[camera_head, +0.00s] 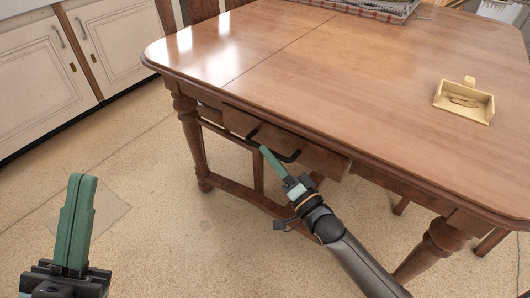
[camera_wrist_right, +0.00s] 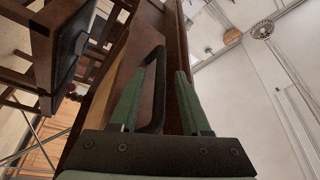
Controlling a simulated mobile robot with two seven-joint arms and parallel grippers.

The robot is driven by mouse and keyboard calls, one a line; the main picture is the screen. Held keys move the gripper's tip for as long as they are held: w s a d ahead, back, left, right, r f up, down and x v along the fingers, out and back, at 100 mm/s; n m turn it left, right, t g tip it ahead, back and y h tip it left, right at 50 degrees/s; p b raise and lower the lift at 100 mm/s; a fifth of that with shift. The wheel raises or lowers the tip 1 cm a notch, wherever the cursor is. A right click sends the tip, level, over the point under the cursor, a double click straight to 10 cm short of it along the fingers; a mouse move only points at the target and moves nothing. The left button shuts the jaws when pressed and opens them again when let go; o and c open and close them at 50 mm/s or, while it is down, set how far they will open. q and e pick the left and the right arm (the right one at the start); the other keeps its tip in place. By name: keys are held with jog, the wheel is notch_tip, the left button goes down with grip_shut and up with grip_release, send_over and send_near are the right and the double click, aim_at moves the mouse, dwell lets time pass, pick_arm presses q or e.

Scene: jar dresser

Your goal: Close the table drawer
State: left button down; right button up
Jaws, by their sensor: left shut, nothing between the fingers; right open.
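The wooden table (camera_head: 300,50) has a drawer (camera_head: 318,158) under its near edge. The drawer front stands out a little from the apron, so it looks partly open. Its dark bar handle (camera_head: 290,157) faces me and also shows in the right wrist view (camera_wrist_right: 160,90). My right gripper (camera_head: 266,153) is at the handle, with fingers open. In the right wrist view its fingertips (camera_wrist_right: 166,68) lie either side of the handle bar; contact cannot be told. My left gripper (camera_head: 82,180) is shut and empty, low at the left, away from the table.
A small yellow tray (camera_head: 478,108) with something in it sits on the tabletop at right. A patterned box (camera_head: 375,8) is at the far edge. Turned table legs (camera_head: 190,135) flank the drawer. White cabinets (camera_head: 40,70) stand at far left. The floor between is mostly clear.

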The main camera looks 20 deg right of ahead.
jog(key=shift+x, duration=1.45)
grip_shut()
jog(key=shift+d, duration=0.1)
